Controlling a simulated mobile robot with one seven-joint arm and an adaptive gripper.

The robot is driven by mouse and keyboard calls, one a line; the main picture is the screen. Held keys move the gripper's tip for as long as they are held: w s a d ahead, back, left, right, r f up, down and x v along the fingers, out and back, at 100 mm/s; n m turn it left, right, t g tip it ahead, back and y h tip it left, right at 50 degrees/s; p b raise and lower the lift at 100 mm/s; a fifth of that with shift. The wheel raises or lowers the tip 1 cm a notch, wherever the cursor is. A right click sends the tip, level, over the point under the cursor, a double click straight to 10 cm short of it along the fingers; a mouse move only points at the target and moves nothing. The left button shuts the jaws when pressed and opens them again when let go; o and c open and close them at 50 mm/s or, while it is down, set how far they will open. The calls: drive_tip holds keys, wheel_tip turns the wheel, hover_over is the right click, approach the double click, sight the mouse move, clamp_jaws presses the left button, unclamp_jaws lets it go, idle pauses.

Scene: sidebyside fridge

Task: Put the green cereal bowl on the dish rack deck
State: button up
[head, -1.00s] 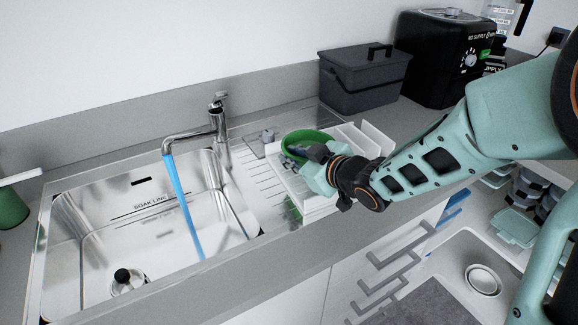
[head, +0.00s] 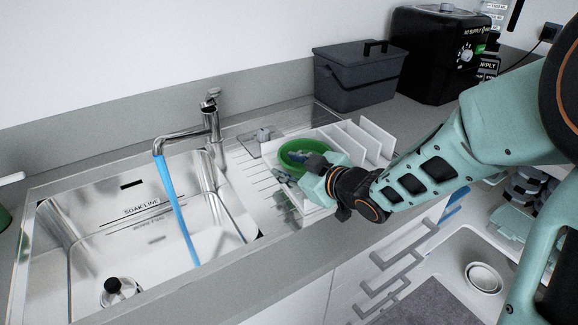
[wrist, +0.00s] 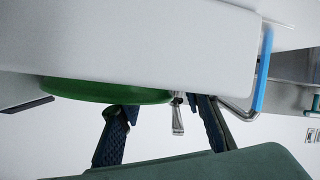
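The green cereal bowl (head: 284,150) is upright on the white dish rack (head: 352,143), beside its upright white dividers. Whether its base rests fully on the deck is hidden. My gripper (head: 297,166) is at the bowl's near side, with one dark finger over the bowl and the other outside its near rim. In the wrist view my gripper (wrist: 162,115) has its fingers clearly apart, with nothing pinched between them. The bowl's green side (wrist: 100,92) shows just beyond the fingertips there, close to one of them.
A steel sink (head: 130,235) with a running tap (head: 210,125) lies to the left. A grey lidded bin (head: 355,80) and a black appliance (head: 435,55) stand behind the rack. The ribbed drainboard (head: 250,172) between sink and rack is mostly clear.

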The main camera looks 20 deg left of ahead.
drive_tip(key=shift+r, duration=0.1)
drive_tip(key=shift+d+r, duration=0.15)
drive_tip(key=shift+r, duration=0.05)
drive_tip(key=p+v, duration=0.2)
drive_tip(key=v, duration=0.7)
drive_tip(key=shift+s+d, duration=0.25)
drive_tip(key=shift+v, duration=1.05)
